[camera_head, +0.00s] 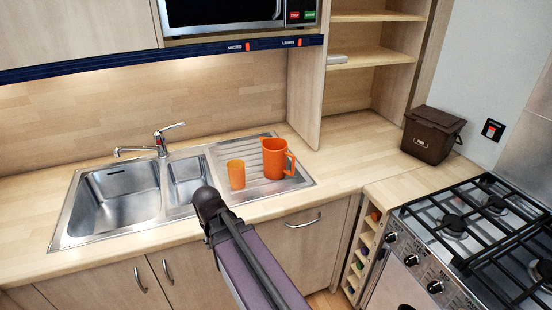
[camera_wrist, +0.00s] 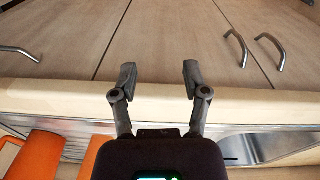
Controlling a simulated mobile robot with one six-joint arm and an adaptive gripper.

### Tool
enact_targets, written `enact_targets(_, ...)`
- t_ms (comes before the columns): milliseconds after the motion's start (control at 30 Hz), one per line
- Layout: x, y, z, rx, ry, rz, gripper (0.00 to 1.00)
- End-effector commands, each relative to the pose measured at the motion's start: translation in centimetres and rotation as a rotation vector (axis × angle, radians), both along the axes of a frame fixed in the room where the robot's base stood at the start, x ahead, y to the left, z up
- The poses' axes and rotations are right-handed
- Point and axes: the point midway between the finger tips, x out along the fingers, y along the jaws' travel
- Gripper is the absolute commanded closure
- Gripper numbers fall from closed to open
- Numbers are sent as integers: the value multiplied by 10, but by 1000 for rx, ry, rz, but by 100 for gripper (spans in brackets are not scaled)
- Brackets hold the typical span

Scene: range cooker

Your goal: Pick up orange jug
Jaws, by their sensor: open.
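The orange jug (camera_head: 276,159) stands upright on the sink's drainboard, its handle to the right. An orange cup (camera_head: 236,174) stands just left of it, apart from it. In the wrist view, the jug (camera_wrist: 38,157) is cut off at the lower left, and the cup (camera_wrist: 102,160) is partly hidden behind my gripper's body. My gripper (camera_wrist: 157,78) is open, with nothing between its fingers; cupboard fronts and the counter edge lie beyond them. In the head view my arm's dark end is in front of the sink, left of the jug; the fingers cannot be made out there.
The steel sink (camera_head: 78,215) with its tap (camera_head: 160,140) lies left of the drainboard. A brown bin (camera_head: 431,135) stands on the right counter, beside the gas hob (camera_head: 455,222). A wall cupboard and microwave (camera_head: 222,12) hang above. The counter right of the jug is clear.

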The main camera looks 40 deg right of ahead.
Motion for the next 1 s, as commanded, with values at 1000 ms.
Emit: enact_targets(1000, 107, -350, 168, -186, -310, -926, 40)
